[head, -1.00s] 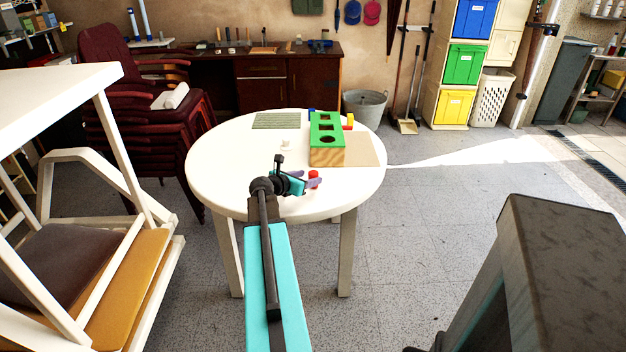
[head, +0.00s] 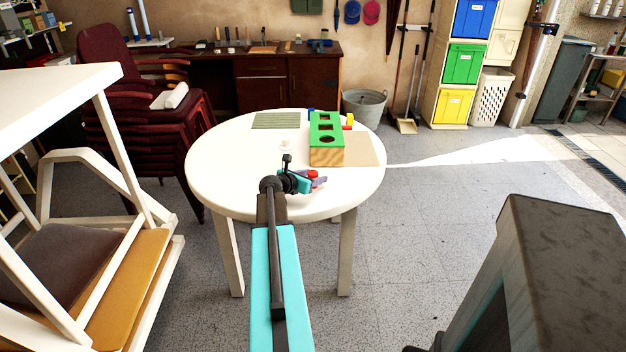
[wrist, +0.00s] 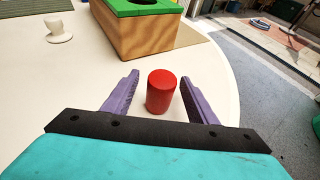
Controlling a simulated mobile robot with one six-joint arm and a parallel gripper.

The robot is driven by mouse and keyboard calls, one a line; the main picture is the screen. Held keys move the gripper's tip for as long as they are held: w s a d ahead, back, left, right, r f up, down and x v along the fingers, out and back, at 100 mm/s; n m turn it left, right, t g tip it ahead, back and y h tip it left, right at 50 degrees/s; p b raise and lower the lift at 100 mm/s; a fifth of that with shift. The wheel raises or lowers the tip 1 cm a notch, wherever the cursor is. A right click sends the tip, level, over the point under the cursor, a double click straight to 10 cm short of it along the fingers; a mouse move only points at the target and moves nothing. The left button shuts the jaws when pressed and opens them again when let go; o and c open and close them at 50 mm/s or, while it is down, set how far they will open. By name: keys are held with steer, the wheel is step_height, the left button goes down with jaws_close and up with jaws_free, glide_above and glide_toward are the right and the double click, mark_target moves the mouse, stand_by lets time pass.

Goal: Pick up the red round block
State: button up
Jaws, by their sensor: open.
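The red round block (wrist: 160,91) is a small upright cylinder on the white round table (head: 230,180). In the wrist view it stands between the two purple fingers of my gripper (wrist: 157,98), with a gap on each side. My gripper is open and low over the table. In the head view my gripper (head: 318,182) is at the front right of the table, and the red block (head: 312,174) shows at its fingers, partly hidden by them.
A wooden box with a green top with holes (head: 327,150) stands just beyond the block. A small white knob-like piece (head: 285,145) and a green striped mat (head: 276,120) are on the table. A tan board (head: 363,150) lies right of the box.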

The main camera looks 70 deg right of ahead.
mark_target(313, 172)
steer(key=shift+c, duration=0.2)
steer(key=c, duration=1.1)
steer(key=shift+r, duration=0.7)
step_height(313, 172, up, 2)
steer(key=shift+r, duration=0.1)
steer(key=a, duration=0.9)
steer(key=a+r+b, duration=0.1)
steer(key=a, duration=0.4)
steer(key=shift+w+a+r, duration=0.1)
steer(key=shift+w+a, duration=0.05)
steer(key=shift+w, duration=0.25)
steer(key=shift+w+a, duration=0.1)
steer(key=shift+a, duration=0.65)
steer(key=shift+r, duration=0.1)
